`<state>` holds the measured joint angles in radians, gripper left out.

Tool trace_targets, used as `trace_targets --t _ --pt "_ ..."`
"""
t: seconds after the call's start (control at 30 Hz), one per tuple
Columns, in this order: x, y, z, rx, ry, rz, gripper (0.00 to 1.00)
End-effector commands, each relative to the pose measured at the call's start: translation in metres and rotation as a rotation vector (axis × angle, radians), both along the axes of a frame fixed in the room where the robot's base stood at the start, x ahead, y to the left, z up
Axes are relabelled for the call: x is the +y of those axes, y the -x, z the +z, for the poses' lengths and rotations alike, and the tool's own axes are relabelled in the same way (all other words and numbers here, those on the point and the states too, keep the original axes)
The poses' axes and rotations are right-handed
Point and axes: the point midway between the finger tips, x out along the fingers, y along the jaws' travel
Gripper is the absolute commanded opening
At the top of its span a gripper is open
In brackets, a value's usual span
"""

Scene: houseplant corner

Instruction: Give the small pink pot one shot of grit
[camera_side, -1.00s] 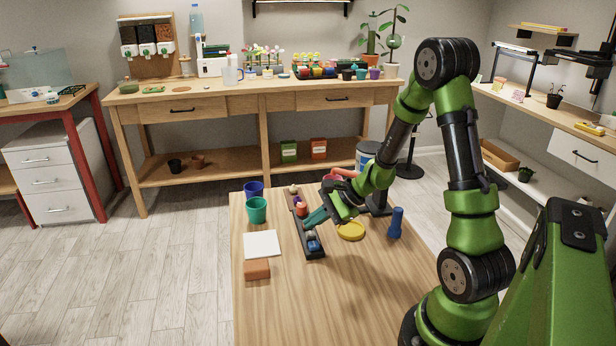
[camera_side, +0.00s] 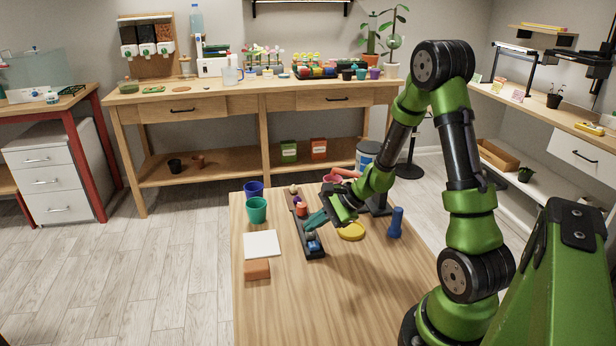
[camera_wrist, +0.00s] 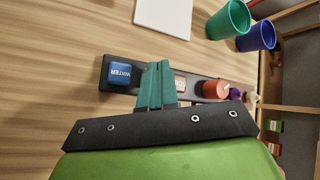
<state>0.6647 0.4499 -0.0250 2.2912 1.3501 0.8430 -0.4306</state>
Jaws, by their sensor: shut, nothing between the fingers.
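My gripper (camera_side: 309,226) has teal fingers, which are shut and empty. They reach over a narrow black strip (camera_side: 295,213) that carries a row of button-like pieces. In the wrist view the fingers (camera_wrist: 156,66) lie across the strip beside a blue button marked WATER (camera_wrist: 119,74). They partly hide a small labelled button (camera_wrist: 181,84) on their other side, whose label I cannot read. A red-orange round piece (camera_wrist: 215,89), a purple one and a pale one follow. Touching or hovering I cannot tell. A pinkish-red thing (camera_side: 332,179), possibly the pink pot, stands at the table's back, partly hidden.
A green cup (camera_side: 256,210) and a blue cup (camera_side: 253,188) stand left of the strip. A white sheet (camera_side: 262,245), a brown block (camera_side: 257,269), a yellow disc (camera_side: 351,231) and a blue bottle-like piece (camera_side: 396,223) lie around. The front of the table is clear.

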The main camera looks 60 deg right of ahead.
Motion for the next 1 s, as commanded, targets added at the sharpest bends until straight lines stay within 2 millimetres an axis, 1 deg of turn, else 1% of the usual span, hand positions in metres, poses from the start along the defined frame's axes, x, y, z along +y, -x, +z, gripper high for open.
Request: trace_targets --t 0.37,1.0 --pt "0.0001 -0.0001 -0.0007 0.0 0.0 0.0 0.0" --pt "0.0001 -0.0001 -0.0085 0.0 -0.001 0.001 0.0"
